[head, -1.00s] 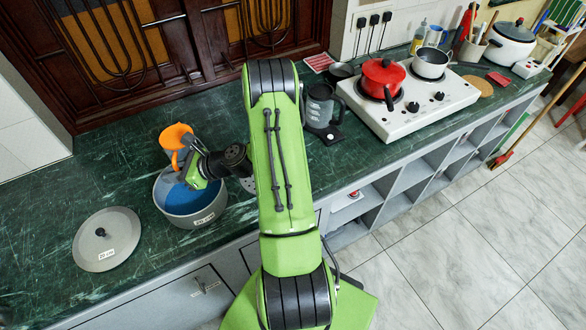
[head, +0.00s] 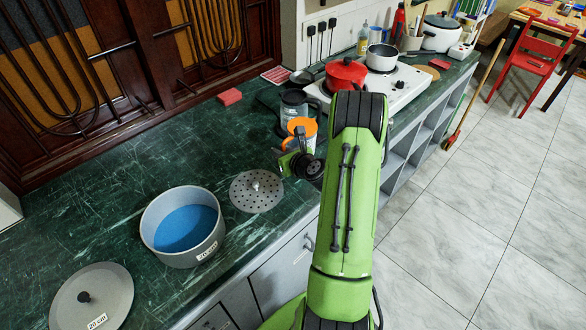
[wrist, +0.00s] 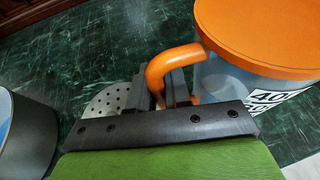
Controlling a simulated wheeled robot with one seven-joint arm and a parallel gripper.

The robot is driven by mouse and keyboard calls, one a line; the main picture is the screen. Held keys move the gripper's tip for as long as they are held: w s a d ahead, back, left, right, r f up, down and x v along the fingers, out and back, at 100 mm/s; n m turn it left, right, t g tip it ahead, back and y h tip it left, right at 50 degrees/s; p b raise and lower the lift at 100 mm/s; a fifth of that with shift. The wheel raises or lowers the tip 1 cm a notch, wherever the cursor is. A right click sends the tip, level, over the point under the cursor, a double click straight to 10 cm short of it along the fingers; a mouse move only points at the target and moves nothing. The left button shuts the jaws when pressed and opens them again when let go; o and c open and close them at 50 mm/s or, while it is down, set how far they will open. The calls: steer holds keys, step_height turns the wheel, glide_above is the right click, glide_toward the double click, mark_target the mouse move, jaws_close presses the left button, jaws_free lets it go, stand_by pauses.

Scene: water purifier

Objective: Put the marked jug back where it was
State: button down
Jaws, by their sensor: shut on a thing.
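The marked jug is clear with an orange lid (head: 303,127) and an orange handle. In the wrist view its lid (wrist: 265,35) fills the upper right, and a black-and-white marker label (wrist: 266,97) shows on its side. My gripper (wrist: 170,92) is shut on the jug's orange handle (wrist: 168,62). In the head view my gripper (head: 292,150) is near the counter's front edge, just in front of a dark-lidded jug (head: 295,105). I cannot tell whether the held jug touches the counter.
A grey pot (head: 155,238) with blue liquid stands left of a perforated disc (head: 262,200). Its lid (head: 110,300) lies at the lower left. A stove (head: 405,92) carries a red pot (head: 346,72) and a white pan (head: 382,55). A red sponge (head: 230,97) lies at the back. The middle counter is clear.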

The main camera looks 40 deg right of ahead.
step_height(320, 180, down, 5)
steer(key=shift+r+b, duration=0.1)
steer(key=shift+b, duration=0.6)
steer(key=shift+r, duration=0.1)
steer(key=c, duration=1.5)
jaws_free()
steer(key=shift+f, duration=0.25)
steer(key=o, duration=0.4)
steer(key=shift+r, duration=0.2)
